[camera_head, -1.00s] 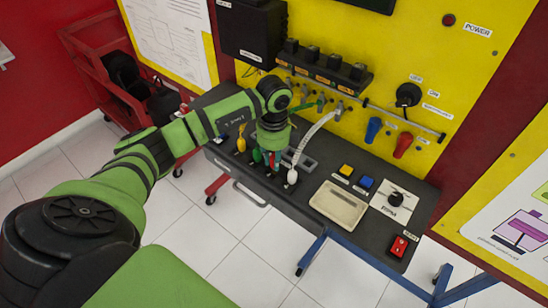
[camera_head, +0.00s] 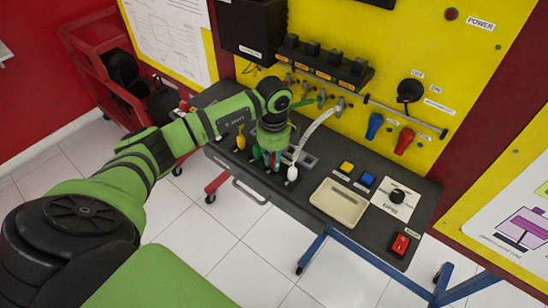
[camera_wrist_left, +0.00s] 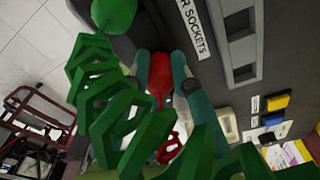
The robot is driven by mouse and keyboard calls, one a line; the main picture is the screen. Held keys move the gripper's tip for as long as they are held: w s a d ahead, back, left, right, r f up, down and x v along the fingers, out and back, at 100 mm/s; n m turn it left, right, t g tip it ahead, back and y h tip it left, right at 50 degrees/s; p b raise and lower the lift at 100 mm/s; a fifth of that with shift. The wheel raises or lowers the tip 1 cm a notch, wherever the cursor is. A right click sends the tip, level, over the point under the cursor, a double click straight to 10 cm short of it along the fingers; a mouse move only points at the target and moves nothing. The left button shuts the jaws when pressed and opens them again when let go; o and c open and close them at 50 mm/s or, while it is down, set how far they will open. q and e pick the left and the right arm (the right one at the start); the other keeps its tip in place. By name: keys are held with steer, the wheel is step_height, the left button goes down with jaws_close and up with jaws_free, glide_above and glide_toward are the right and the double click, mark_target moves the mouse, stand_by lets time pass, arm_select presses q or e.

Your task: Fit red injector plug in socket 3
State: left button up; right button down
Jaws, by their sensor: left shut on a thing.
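My left gripper (camera_head: 271,160) points down at the front of the dark bench. In the left wrist view its two fingers (camera_wrist_left: 162,78) are shut on the red injector plug (camera_wrist_left: 160,72). A red cable (camera_wrist_left: 168,148) trails from the plug. The plug's tip points at the bench beside the socket label (camera_wrist_left: 190,25); whether it is in a socket or just above one, I cannot tell. The head view has the gripper covering most of the plug. My right gripper is not in view.
A yellow plug (camera_head: 240,142) and a green plug (camera_head: 256,152) stand left of the gripper, and a white plug (camera_head: 292,173) close on its right. A coiled green cable (camera_wrist_left: 90,95) fills much of the wrist view. A beige tray (camera_head: 339,202) lies to the right.

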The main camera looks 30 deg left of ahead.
arm_select(q)
steer(key=shift+f, duration=0.1)
steer(key=o, duration=0.7)
steer(key=shift+r+p, duration=2.15)
steer(key=shift+r, duration=0.65)
steer(key=shift+r+p, duration=0.85)
steer(key=shift+r, duration=0.25)
steer(key=shift+o, duration=0.4)
